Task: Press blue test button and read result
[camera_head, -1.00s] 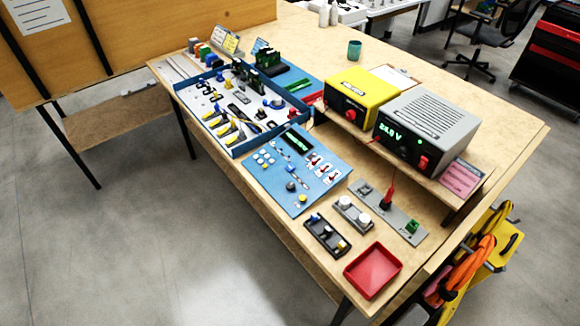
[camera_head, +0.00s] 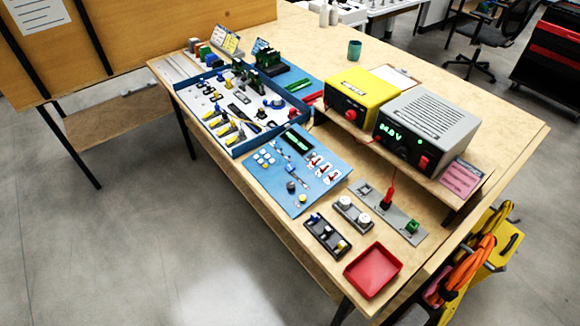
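A blue panel (camera_head: 266,182) lies on the wooden bench near its front edge. It carries a dark display with green marks (camera_head: 297,140), a cluster of pale round buttons (camera_head: 264,158), several red-and-white switches (camera_head: 320,167), a dark grey-blue knob (camera_head: 290,186) and a yellow button (camera_head: 302,198). A dark strip (camera_head: 327,236) in front of the panel also has small blue, white and yellow parts. Which of these is the blue test button I cannot tell at this size. The display's text is too small to read. Neither of my grippers is in view.
A blue-rimmed tray (camera_head: 237,150) of tools and parts adjoins the panel. A yellow unit (camera_head: 360,93) and a grey power supply (camera_head: 425,128) with a lit green readout stand behind. A red tray (camera_head: 373,271) sits at the near corner. Floor in front is clear.

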